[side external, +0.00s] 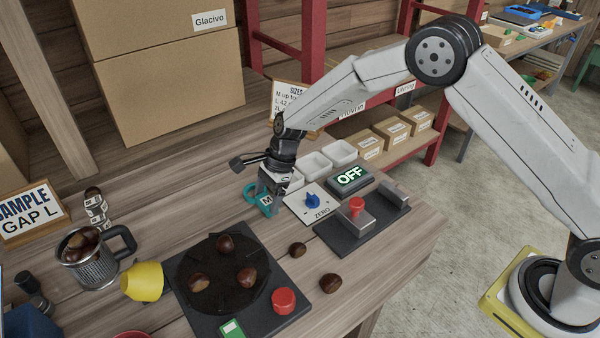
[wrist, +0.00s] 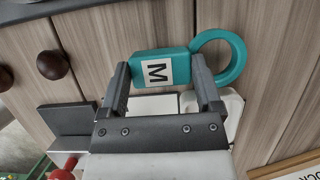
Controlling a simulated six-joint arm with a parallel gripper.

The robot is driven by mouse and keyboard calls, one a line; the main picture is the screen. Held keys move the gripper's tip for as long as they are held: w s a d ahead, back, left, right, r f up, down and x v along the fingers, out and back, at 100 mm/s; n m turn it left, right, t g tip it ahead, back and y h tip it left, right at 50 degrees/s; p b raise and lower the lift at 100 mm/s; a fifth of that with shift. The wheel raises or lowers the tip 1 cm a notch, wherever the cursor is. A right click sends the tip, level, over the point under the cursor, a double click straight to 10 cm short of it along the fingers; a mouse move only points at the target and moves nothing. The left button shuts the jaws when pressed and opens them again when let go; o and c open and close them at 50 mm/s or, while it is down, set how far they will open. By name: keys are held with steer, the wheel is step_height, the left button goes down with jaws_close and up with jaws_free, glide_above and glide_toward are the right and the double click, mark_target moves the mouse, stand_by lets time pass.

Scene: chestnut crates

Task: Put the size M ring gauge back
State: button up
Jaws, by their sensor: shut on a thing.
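The size M ring gauge is teal, with a block-shaped handle bearing a white M label and a round ring at one end. In the wrist view the ring gauge (wrist: 225,42) has its handle between the fingertips of my gripper (wrist: 160,80), and its ring sticks out to the right. In the side view the ring gauge (side external: 251,193) is under my gripper (side external: 270,190), close to the wooden bench top. I cannot tell whether it touches the bench. My gripper is shut on the handle and partly hides it.
White trays (side external: 343,153) stand behind my gripper. A ZERO panel with a blue knob (side external: 312,201) and an OFF display (side external: 350,179) are right of it.

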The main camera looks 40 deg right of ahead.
steer(key=shift+f, duration=0.55)
steer(key=shift+f, duration=0.2)
steer(key=o, duration=1.1)
steer(key=shift+r, duration=0.2)
steer(key=v, duration=1.2)
steer(key=shift+s+d, duration=0.1)
